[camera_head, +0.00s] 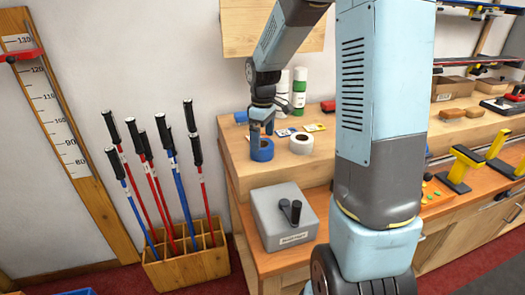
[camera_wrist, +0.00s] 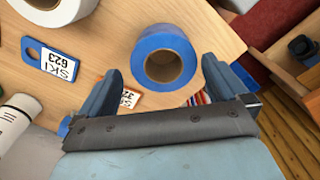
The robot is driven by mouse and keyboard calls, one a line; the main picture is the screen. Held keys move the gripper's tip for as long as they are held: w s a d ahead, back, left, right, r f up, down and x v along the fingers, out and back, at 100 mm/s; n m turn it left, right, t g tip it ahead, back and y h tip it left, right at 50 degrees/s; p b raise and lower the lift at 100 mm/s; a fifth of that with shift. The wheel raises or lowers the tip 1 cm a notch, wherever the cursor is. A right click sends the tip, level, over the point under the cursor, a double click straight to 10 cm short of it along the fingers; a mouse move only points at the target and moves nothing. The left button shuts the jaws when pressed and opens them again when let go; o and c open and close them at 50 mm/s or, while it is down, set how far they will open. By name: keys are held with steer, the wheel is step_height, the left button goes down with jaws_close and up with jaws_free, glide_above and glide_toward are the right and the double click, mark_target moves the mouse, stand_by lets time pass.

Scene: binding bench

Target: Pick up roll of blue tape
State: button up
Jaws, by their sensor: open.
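The roll of blue tape (camera_head: 261,150) sits on the raised wooden shelf of the bench, near its left end. In the wrist view the roll (camera_wrist: 142,54) lies flat with its brown core showing, beyond and between the fingertips. My gripper (camera_wrist: 160,77) is open, with one finger on each side of the near part of the roll and a gap on both sides. In the head view my gripper (camera_head: 262,128) points down just above the roll. I cannot tell exactly how far its tips are from the shelf.
A white tape roll (camera_head: 301,144) stands close to the right of the blue one. Bottles (camera_head: 299,88) and small tags (camera_head: 313,128) are behind. A blue tag (camera_wrist: 50,61) lies left in the wrist view. A grey box (camera_head: 283,217) stands on the lower bench in front.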

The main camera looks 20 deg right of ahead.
mark_target(264, 146)
steer(key=f, duration=0.3)
steer(key=shift+s+d+f, duration=0.1)
steer(key=shift+s+f, duration=0.2)
steer(key=shift+s, duration=0.05)
steer(key=shift+f, duration=0.5)
steer(key=shift+c, duration=0.2)
steer(key=c, duration=0.7)
steer(key=shift+r, duration=0.15)
